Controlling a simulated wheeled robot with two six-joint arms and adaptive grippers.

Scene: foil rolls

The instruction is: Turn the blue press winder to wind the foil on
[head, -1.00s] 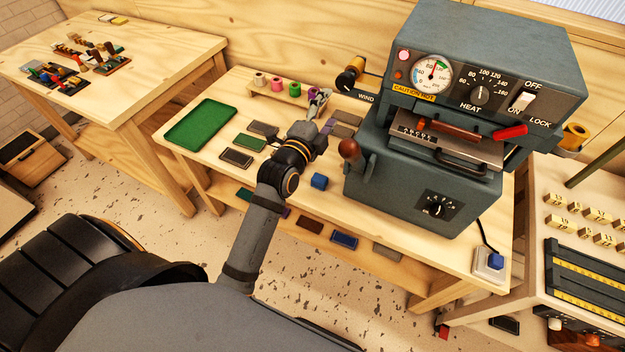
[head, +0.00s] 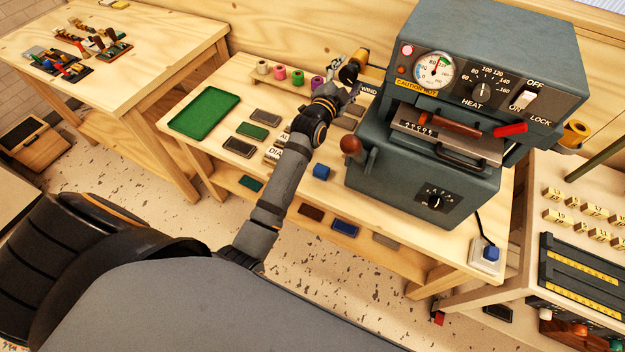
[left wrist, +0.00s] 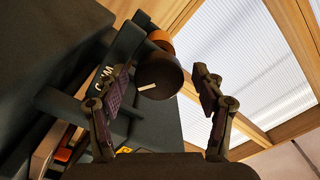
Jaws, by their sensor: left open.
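The blue-grey press (head: 385,150) stands on the wooden bench, with the label WIND on its left side. Its winder, a dark round knob (head: 347,73) with a gold foil roll (head: 371,74) beside it, sticks out at the press's upper left. My left gripper (head: 336,77) is at the winder and partly overlaps it in the head view. In the left wrist view the dark knob (left wrist: 160,78), with a pale mark on its face, lies between my open, spread fingers; contact does not show. An orange roll (left wrist: 160,40) is behind it. My right gripper is not in view.
A small rack of coloured foil spools (head: 279,73) stands just left of my gripper. The press's red-brown lever knob (head: 351,145) is close to my forearm.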

